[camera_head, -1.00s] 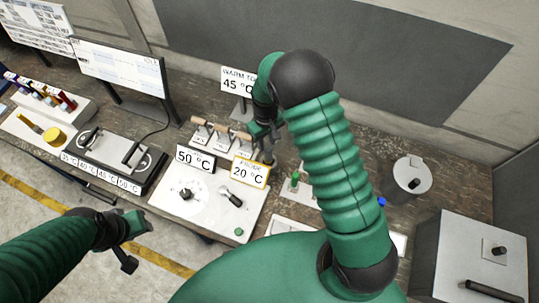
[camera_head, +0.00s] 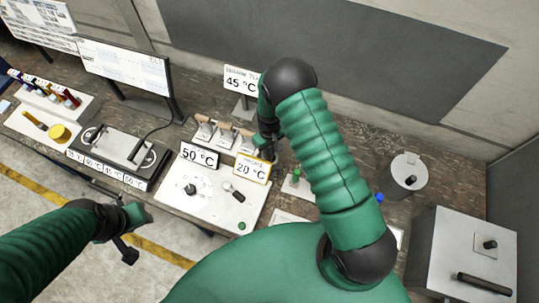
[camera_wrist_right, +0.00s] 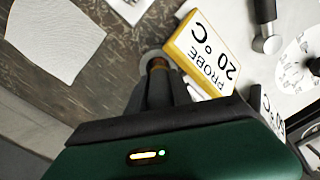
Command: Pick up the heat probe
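The yellow-edged sign reading PROBE 20 °C (camera_head: 251,169) stands at the back edge of a white panel; it also shows in the wrist view (camera_wrist_right: 203,55). A brass-coloured piece with a grey ring (camera_wrist_right: 157,64), seemingly the heat probe, shows at the tips of my right gripper (camera_wrist_right: 160,82). The gripper's dark fingers are close together around or just before it. Whether they grip it is hidden. In the head view my right gripper (camera_head: 268,146) is beside the sign, partly covered by its arm. My left gripper (camera_head: 135,234) is open and empty in front of the bench.
Wooden-handled tools (camera_head: 224,133) stand left of my right gripper, behind a 50 °C sign (camera_head: 199,154). A 45 °C sign (camera_head: 241,81) stands behind. A heater block (camera_head: 119,150) is left; a grey canister (camera_head: 404,177) and grey box (camera_head: 462,250) are right.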

